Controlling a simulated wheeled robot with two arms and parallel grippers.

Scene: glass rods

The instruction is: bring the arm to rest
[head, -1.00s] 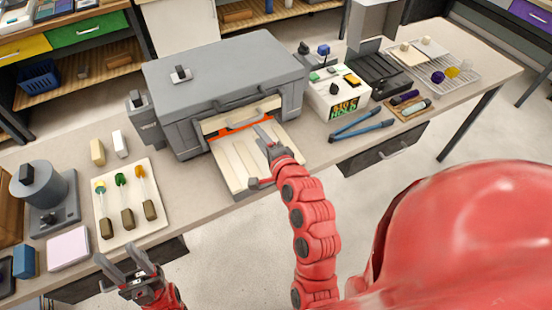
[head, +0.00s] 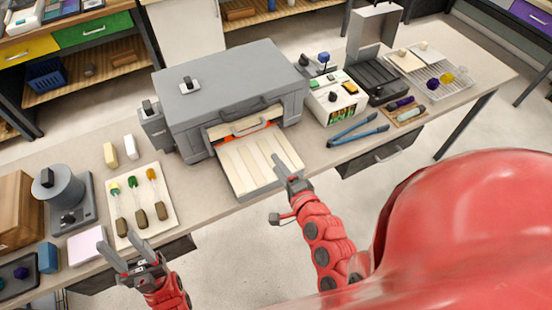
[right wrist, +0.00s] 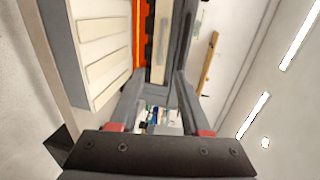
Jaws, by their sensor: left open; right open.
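My right gripper (head: 290,178) is at the front edge of the pull-out tray of the grey kiln-like box, open and empty. In the right wrist view its two fingers (right wrist: 156,85) stand apart with nothing between them. My left gripper (head: 134,255) is open and empty at the lower left, in front of the table, near the white board with glass rods. The grey box (head: 225,90) stands mid-table with its slatted cream tray (head: 256,165) sticking out toward me. The tray also shows in the right wrist view (right wrist: 100,50).
A white board (head: 162,187) holds several rods with coloured tips. A white control box (head: 335,100), blue-handled pliers (head: 357,130) and a wire rack (head: 455,75) stand to the right. A grey round device (head: 65,190) is at the left. Floor before the table is clear.

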